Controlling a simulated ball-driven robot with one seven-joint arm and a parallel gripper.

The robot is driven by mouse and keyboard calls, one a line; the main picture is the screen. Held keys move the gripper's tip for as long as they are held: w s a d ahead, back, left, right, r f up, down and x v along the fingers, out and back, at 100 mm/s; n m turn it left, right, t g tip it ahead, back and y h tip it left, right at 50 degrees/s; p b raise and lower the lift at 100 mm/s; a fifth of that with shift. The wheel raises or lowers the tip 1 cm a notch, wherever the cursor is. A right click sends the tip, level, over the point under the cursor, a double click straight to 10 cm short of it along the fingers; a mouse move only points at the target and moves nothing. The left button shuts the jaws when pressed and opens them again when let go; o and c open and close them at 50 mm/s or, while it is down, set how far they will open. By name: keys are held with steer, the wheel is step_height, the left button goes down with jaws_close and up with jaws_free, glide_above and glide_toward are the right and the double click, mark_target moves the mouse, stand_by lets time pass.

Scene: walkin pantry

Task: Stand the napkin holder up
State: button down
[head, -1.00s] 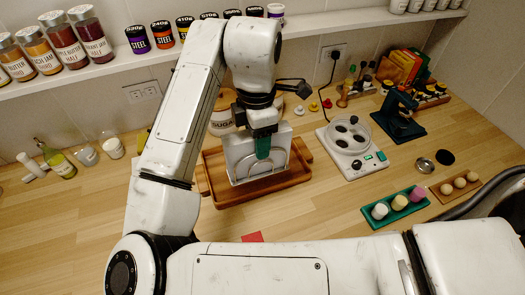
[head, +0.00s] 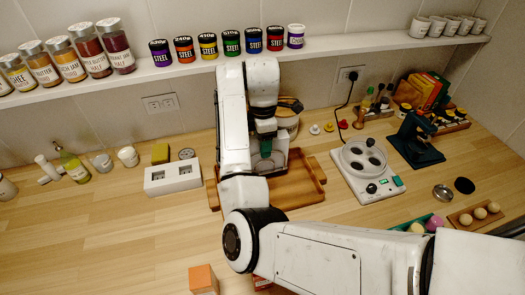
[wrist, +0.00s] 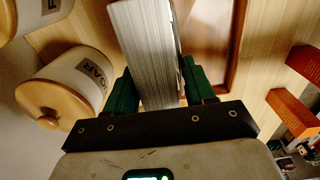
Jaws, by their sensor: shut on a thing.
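The napkin holder (head: 277,158) is at the back left of the wooden tray (head: 299,195) in the head view, mostly behind my arm. It looks roughly upright there, but its base is hidden. My gripper (head: 265,148) is shut on it from above with its green fingers. In the wrist view, the white stack of napkins (wrist: 147,50) runs between the two fingers of my gripper (wrist: 160,92). The metal frame of the holder is hard to make out in that view.
The sugar jar (wrist: 65,88) stands close behind the holder. A white block with slots (head: 172,178) is left of the tray, and a white hotplate-like device (head: 367,170) is to its right. The tray's right part is empty. A shelf of jars (head: 210,62) runs above.

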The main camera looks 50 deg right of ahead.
steer(key=shift+w+d+f, duration=0.1)
steer(key=shift+d+f, duration=0.05)
steer(key=shift+f, duration=1.55)
steer(key=shift+c, duration=2)
jaws_free()
steer(key=shift+f, duration=0.15)
step_height(320, 180, up, 12)
steer(key=shift+r+p, duration=0.1)
steer(key=shift+p, duration=0.5)
